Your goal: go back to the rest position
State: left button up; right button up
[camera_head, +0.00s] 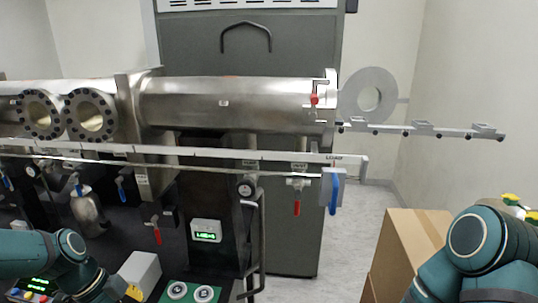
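My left arm (40,253) reaches in at the bottom left, its teal links bent low in front of the bench. My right arm (478,250) stands at the bottom right, with a large teal joint in front of a cardboard box. I cannot make out the fingers of either gripper. The steel vacuum chamber (230,102) runs across the middle. Its round door (368,95) is swung out at the right end. A rail (425,130) extends to the right from the chamber's end.
A cardboard box (408,240) stands beside my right arm. A blue handle (333,192) and red-handled valves (297,207) hang below the chamber. A small display with green digits (206,232) and a white box (142,270) are lower down. Grey floor (345,235) shows between bench and box.

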pick_arm(q)
jog(key=w+d+f+n+b, duration=0.2)
jog(key=d+f+n, duration=0.15)
jog(key=f, duration=0.35)
jog(key=w+d+f+n+b, duration=0.1)
jog(key=d+f+n+b, duration=0.2)
jog(key=f, duration=0.4)
jog(key=s+d+f+n+b, duration=0.2)
jog(key=d+f+n, duration=0.4)
jog(key=f, duration=0.4)
jog(key=s+d+f+n+t+b, duration=0.1)
jog(key=s+d+f+n+b, duration=0.2)
jog(key=s+d+f+n, duration=0.2)
jog(key=d+f+n, duration=0.1)
jog(key=d+f, duration=0.2)
jog(key=f, duration=0.1)
jog(key=shift+s+d+f+y, duration=0.25)
jog(key=shift+d+f+y, duration=0.05)
jog(key=shift+d+f, duration=0.1)
pick_arm(e)
notch_tip(320, 180, down, 10)
jog(key=s, duration=0.2)
jog(key=shift+a+f+g, duration=0.2)
jog(key=shift+a+g, duration=0.1)
